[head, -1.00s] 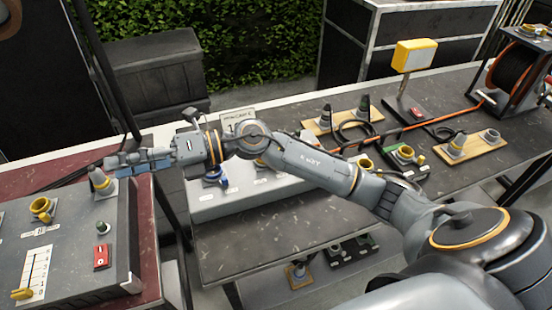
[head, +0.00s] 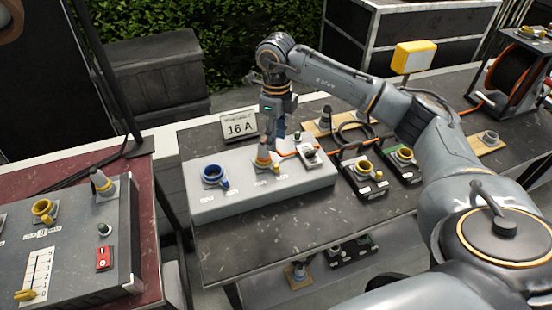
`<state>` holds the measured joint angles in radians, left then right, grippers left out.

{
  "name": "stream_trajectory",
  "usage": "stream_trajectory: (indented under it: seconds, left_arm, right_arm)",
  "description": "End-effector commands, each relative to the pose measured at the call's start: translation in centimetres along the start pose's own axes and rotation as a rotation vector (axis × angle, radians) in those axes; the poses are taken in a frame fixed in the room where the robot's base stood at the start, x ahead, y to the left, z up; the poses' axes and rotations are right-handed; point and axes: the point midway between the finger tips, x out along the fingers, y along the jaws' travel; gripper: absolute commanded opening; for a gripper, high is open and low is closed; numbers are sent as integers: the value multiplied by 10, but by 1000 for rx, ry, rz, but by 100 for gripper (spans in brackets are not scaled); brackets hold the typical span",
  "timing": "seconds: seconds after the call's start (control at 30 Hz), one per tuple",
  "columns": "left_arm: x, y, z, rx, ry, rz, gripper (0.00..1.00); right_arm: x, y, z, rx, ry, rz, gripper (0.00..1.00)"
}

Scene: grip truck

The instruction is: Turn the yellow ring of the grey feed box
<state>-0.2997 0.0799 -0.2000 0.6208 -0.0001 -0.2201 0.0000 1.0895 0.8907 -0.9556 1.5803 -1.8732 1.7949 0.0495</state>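The grey feed box (head: 215,205) is a long, light grey box on the dark table in the head view. A blue socket (head: 212,174) is at its left end. My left gripper is not in view.
Small dark boxes with yellow sockets (head: 363,168) are to the right. A grey panel box (head: 70,255) with a plug (head: 102,182) and red switch is at left. The front of the dark table (head: 270,245) is clear.

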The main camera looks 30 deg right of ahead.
Motion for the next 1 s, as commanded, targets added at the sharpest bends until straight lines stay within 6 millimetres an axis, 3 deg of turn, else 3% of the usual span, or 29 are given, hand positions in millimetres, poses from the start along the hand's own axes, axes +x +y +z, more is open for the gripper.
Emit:
stream_trajectory:
  seconds: [0.2, 0.43, 0.6, 0.87, 0.9, 1.0]
  left_arm:
    - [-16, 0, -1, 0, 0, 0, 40]
    - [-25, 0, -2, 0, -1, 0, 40]
    - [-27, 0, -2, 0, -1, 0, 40]
    - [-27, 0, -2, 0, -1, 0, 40]
    - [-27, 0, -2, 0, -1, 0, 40]
    - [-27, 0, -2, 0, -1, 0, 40]
  right_arm:
    - [46, 1, -1, 0, 4, 4, 39]
    - [83, 1, 0, 0, 1, 3, 39]
    - [95, 1, 0, -1, 0, 2, 39]
    - [97, 1, 0, -2, -2, 2, 39]
    - [97, 1, 0, -2, -2, 2, 37]
    - [96, 1, 0, -2, -2, 2, 16]
